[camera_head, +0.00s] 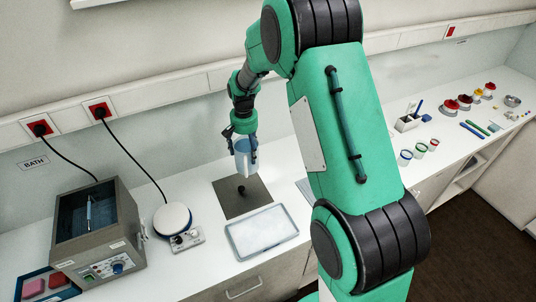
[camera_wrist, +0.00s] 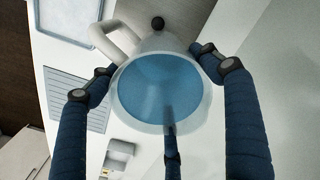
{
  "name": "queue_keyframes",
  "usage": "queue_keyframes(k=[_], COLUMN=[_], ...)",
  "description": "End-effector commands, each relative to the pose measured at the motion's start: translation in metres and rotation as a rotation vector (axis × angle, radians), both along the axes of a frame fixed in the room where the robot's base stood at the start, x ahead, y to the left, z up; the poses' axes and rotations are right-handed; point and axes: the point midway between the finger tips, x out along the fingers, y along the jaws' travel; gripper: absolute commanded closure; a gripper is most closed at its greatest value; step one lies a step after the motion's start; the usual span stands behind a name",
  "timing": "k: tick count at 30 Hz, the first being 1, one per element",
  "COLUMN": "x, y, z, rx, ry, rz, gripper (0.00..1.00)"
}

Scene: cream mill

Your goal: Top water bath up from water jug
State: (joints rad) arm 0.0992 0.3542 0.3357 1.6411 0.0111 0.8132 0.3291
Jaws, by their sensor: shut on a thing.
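The water jug (camera_head: 243,160) is a pale translucent vessel, upright in my gripper (camera_head: 243,152) above or on a dark grey mat. In the wrist view the jug (camera_wrist: 119,97) shows its round rim, blue water inside and a handle at upper left. My gripper's blue fingers (camera_wrist: 160,110) are shut around the jug's sides. The water bath (camera_head: 100,233) is a grey box at the left of the bench. It has an open top, a dark inside with a small upright thing in it, and a knob panel in front. Its water level is hard to tell.
A white round plate device (camera_head: 172,219) with a control box (camera_head: 187,239) stands right of the bath. A white tray (camera_head: 262,254) lies in front of the dark mat (camera_head: 230,206). Cables hang from red sockets behind. Cups and coloured pots (camera_head: 464,103) stand far right.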

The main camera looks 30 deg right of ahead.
Motion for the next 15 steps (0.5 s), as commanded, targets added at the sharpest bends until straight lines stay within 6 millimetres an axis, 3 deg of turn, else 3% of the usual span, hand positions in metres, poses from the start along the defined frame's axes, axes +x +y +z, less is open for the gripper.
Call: queue_keyframes(k=[6,15], x=[0.032,0.063], y=[0.062,0.149], z=[0.022,0.045], rx=[0.002,0.004], ry=[-0.001,0.003], rz=[-0.103,-0.252], gripper=[0.8,0.8])
